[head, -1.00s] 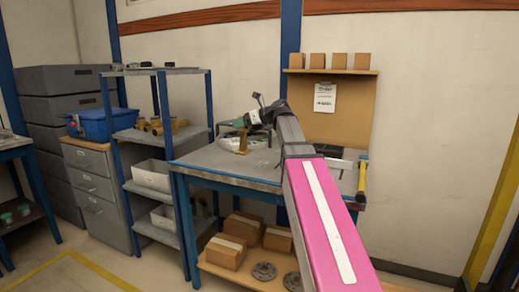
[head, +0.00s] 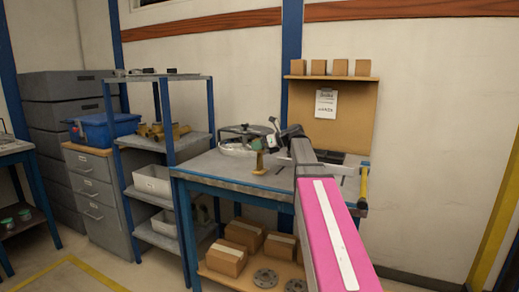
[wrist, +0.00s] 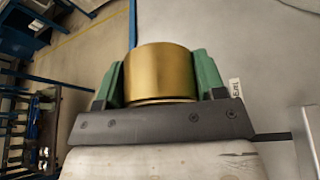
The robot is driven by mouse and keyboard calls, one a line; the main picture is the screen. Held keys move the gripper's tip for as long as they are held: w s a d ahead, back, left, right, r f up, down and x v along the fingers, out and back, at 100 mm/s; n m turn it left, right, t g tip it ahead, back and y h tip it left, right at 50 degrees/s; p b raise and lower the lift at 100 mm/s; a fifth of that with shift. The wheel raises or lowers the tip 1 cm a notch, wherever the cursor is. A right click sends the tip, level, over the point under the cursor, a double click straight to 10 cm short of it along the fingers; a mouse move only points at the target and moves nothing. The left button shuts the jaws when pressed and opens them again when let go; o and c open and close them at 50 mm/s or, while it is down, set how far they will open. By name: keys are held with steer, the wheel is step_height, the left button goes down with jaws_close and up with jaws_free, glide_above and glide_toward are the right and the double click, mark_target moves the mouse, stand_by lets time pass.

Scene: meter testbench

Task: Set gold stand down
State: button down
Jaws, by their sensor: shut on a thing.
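The gold stand (head: 258,164) is upright at the workbench (head: 225,168), with its lower end at or just above the grey top; I cannot tell if it touches. My gripper (head: 262,146) holds it near its upper part, coming in from the right. In the wrist view the gold stand (wrist: 160,75) shows as a round gold body between the two green fingers of my gripper (wrist: 158,66), which are shut on it. Its lower part is hidden in the wrist view.
A round grey object (head: 238,148) lies on the bench behind the stand. A yellow-handled tool (head: 363,183) is at the bench's right end. A blue-posted shelf rack (head: 165,137) with brass parts (head: 165,130) stands to the left. The bench's front left top is clear.

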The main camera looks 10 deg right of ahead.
steer(key=shift+f, duration=0.35)
steer(key=shift+c, duration=1)
jaws_free()
steer(key=shift+f, duration=0.15)
